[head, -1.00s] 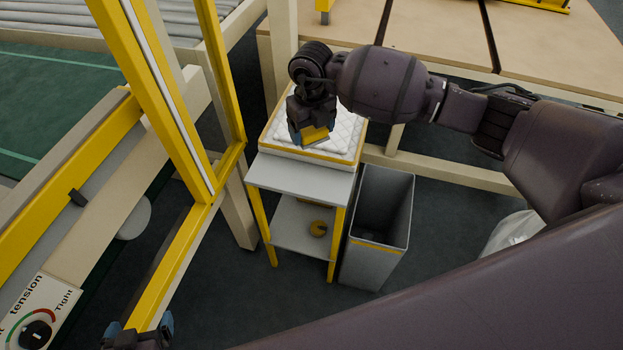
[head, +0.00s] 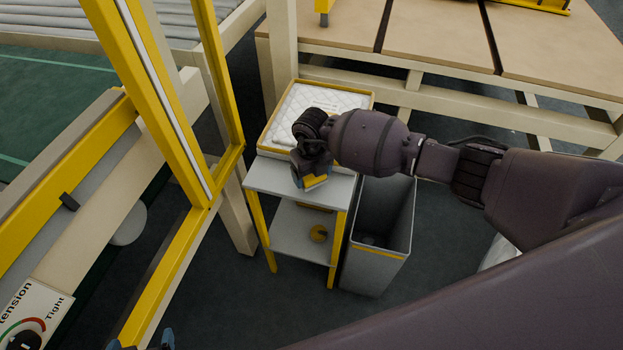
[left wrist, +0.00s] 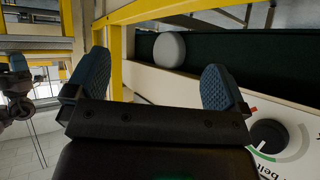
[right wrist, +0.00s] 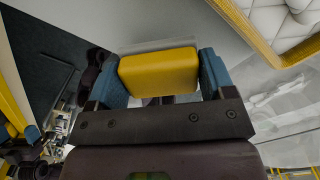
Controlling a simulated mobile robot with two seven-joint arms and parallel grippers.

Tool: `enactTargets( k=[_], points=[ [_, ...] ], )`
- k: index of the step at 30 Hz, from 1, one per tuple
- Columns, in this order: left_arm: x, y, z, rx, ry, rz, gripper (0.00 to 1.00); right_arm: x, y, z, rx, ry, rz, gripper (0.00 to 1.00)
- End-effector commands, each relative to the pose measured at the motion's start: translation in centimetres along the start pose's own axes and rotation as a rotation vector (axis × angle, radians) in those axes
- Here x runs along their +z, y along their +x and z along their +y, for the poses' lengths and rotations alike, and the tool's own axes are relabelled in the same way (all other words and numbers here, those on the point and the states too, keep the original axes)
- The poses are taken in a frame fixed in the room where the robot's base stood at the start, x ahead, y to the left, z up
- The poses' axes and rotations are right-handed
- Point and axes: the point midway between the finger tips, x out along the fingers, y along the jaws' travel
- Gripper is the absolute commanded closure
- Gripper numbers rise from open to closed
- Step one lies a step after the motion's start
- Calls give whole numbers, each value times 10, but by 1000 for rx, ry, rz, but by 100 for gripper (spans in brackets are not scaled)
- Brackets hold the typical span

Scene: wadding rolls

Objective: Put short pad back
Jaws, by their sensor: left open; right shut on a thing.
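White quilted pads (head: 318,100) lie in a shallow yellow-rimmed tray (head: 262,147) on the small grey stand. A corner of the quilting also shows at top right in the right wrist view (right wrist: 285,22). I cannot tell which one is the short pad. My right gripper (head: 313,182) is over the bare front of the stand top, just in front of the tray. It is shut on a yellow block (right wrist: 160,72), which sits between its blue fingers. My left gripper (left wrist: 155,80) is open and empty, near the bottom edge of the head view by the tension panel.
The stand (head: 275,178) has a lower shelf with a yellow ring-like item (head: 318,233). A grey open bin (head: 377,262) stands to its right. A yellow frame (head: 150,100) rises on the left. A wooden-topped table (head: 440,45) is behind.

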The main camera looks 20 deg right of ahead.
Motion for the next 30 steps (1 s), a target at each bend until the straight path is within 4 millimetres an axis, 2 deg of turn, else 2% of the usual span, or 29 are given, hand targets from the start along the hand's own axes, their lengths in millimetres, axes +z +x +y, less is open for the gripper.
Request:
enactTargets(
  k=[1, 5, 11, 17, 18, 22, 23, 30],
  points=[
    [3, 2, 0, 1, 0, -3, 0, -1, 11, 1, 2, 1, 5, 48],
    [0, 3, 1, 2, 1, 2, 0, -1, 26, 0, 1, 0, 4, 48],
    [-10, 7, 2, 4, 3, 22, 0, 0, 25, 0, 1, 0, 0, 48],
    [-7, 8, 2, 4, 3, 18, 0, 0, 28, 0, 1, 0, 1, 48],
    [-7, 8, 2, 4, 3, 17, 0, 0, 29, 0, 1, 0, 1, 23],
    [-5, 6, 2, 4, 3, 13, 0, 0, 28, 0, 1, 0, 1, 3],
    [-4, 6, 1, 3, 3, 12, 0, 0, 28, 0, 1, 0, 1, 0],
    [-1, 4, 1, 2, 2, 5, 0, 0, 27, 0, 1, 0, 1, 0]
  ],
)
